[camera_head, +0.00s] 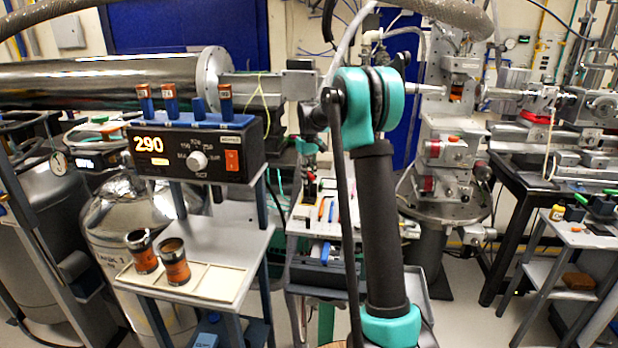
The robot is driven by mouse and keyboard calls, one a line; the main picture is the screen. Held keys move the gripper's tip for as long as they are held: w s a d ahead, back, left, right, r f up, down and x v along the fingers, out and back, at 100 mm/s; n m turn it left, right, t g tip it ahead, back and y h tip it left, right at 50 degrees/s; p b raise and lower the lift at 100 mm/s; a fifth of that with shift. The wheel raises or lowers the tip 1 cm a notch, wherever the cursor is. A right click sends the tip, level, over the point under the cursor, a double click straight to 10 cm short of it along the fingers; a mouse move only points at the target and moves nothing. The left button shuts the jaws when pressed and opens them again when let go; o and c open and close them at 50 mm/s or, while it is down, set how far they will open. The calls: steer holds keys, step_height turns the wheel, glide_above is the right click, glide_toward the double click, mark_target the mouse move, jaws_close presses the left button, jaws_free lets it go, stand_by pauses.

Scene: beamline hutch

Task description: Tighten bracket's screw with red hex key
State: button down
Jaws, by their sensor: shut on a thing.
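My arm rises in the middle of the view and bends down behind its teal elbow. My gripper (311,184) is small and partly hidden, low over a light work surface (300,212). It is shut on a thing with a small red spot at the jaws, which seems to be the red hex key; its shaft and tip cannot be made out. An orange-handled tool (321,209) and a blue-handled tool (331,211) lie on the surface just right of the gripper. I cannot make out the bracket or its screw.
At left, a box with a lit "290" display (205,150) stands above a shelf with two orange-banded cups (175,268). A steel beam pipe (100,82) runs behind. A metal instrument tower (450,150) and a small side table (578,235) stand at right.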

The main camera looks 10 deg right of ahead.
steer(key=shift+m, duration=0.5)
steer(key=m, duration=0.3)
steer(key=shift+m, duration=0.6)
steer(key=m, duration=0.3)
steer(key=shift+f, duration=0.1)
steer(key=shift+m, duration=0.4)
